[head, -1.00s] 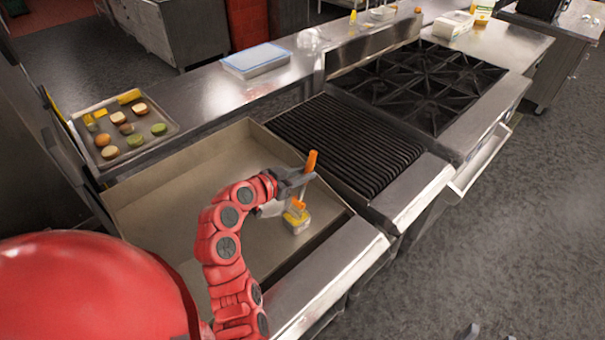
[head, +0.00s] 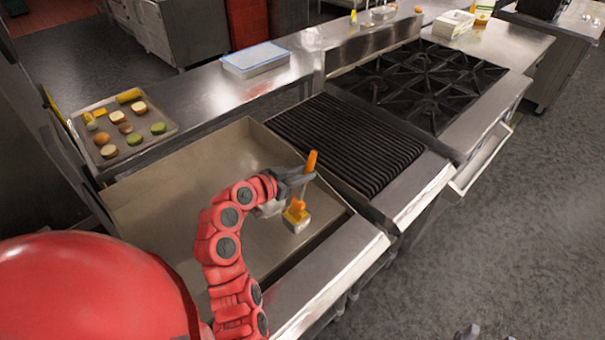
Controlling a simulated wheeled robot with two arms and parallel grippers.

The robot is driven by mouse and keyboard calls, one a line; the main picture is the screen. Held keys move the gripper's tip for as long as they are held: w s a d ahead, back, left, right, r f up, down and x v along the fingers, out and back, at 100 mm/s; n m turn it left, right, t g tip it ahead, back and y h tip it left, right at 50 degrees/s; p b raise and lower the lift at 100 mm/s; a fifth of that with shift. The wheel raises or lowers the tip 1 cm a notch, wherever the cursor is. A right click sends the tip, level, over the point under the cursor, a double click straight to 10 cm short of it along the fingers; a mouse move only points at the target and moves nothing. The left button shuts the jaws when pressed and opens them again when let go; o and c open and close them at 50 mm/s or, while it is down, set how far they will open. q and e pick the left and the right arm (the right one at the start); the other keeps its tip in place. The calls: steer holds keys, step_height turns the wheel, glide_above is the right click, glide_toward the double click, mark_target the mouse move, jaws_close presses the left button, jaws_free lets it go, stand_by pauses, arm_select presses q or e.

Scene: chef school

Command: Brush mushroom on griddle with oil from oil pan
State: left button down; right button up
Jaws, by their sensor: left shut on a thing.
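My left gripper (head: 300,178) is shut on a brush with an orange handle (head: 312,160). The brush points down, and its orange-yellow lower end (head: 296,211) is at a small pale, square-sided container (head: 298,226), which looks like the oil pan. I cannot tell whether the bristles touch it. The container shows over the front right of the flat griddle (head: 185,190). No mushroom can be made out on the griddle; my left arm covers part of it. Small grey tips at the bottom edge (head: 485,334) may be my right gripper; its state is unclear.
A tray (head: 168,117) with several cut food pieces stands behind the griddle on the left. A ribbed grill (head: 340,140) and a black burner stove (head: 420,80) stand to the right. Much of the griddle is bare.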

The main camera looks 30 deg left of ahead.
mark_target(303, 186)
arm_select(q)
steer(key=shift+s+f+b, duration=0.1)
steer(key=shift+f+b, duration=0.1)
steer(key=shift+b, duration=0.4)
stand_by(1.6)
steer(key=shift+r, duration=0.1)
step_height(303, 186, up, 7)
steer(key=p, duration=0.1)
stand_by(0.6)
stand_by(0.6)
